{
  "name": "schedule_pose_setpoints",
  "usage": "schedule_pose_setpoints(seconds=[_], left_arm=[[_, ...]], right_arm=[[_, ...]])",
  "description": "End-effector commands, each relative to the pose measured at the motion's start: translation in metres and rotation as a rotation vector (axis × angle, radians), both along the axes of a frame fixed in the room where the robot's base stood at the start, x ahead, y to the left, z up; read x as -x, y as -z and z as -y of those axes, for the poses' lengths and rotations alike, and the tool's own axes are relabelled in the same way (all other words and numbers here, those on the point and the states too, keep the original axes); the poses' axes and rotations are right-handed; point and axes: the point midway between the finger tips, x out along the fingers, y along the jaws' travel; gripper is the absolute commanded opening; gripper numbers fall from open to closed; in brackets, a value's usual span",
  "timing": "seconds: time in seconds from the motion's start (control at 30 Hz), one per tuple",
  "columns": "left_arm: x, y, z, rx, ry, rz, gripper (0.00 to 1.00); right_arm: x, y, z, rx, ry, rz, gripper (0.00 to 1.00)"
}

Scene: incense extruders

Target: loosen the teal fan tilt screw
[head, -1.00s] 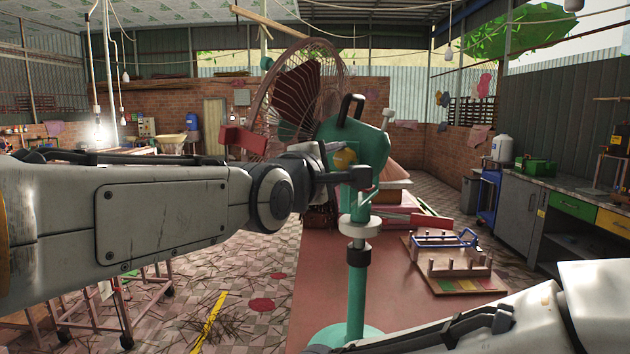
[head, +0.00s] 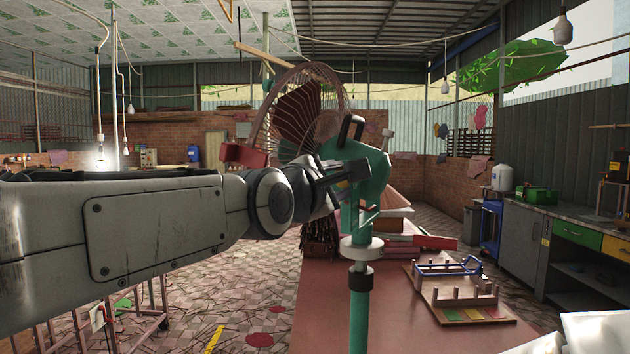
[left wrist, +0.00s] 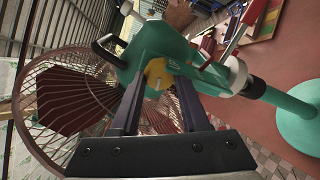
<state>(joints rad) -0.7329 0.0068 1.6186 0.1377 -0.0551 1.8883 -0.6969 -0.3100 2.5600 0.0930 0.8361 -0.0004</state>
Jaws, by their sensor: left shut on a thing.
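The teal fan (head: 371,165) stands upright on the reddish table, its dark-bladed cage at the back left. It also shows in the left wrist view (left wrist: 165,42). The tilt screw has a yellow round knob (left wrist: 158,73) on the side of the teal housing. My left gripper (head: 352,172) is at the housing and mostly hides the knob in the head view. In the left wrist view its two fingers (left wrist: 160,80) are shut on the knob, one on each side. My right gripper is out of view; only a white part of my right arm shows at the lower right.
A wooden peg rack with a blue frame (head: 460,290) sits on the table (head: 330,310) right of the fan. Stacked boxes (head: 400,240) lie behind the fan post. A workbench (head: 550,220) stands along the right wall. The table front is clear.

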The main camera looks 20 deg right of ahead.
Motion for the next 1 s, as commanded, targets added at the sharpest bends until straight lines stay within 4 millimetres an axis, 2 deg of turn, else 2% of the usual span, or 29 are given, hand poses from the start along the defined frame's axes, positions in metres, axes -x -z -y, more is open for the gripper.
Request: schedule_pose_setpoints(seconds=[0.03, 0.1, 0.5, 0.67, 1.0], left_arm=[[0.000, 0.001, 0.000, -0.003, 0.000, -0.002, 0.53], [0.000, 0.001, 0.000, -0.003, 0.000, -0.002, 0.75], [0.005, 0.000, -0.004, 0.000, 0.000, 0.001, 0.75], [0.025, 0.000, -0.022, 0.001, 0.001, 0.003, 0.75], [0.070, -0.001, -0.062, -0.001, 0.000, 0.001, 0.75]], right_arm=[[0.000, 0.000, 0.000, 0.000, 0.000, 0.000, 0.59], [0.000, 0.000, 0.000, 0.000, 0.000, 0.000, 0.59], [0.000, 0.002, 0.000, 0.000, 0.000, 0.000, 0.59], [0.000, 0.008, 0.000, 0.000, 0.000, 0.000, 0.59], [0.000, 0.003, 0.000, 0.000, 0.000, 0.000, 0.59]])
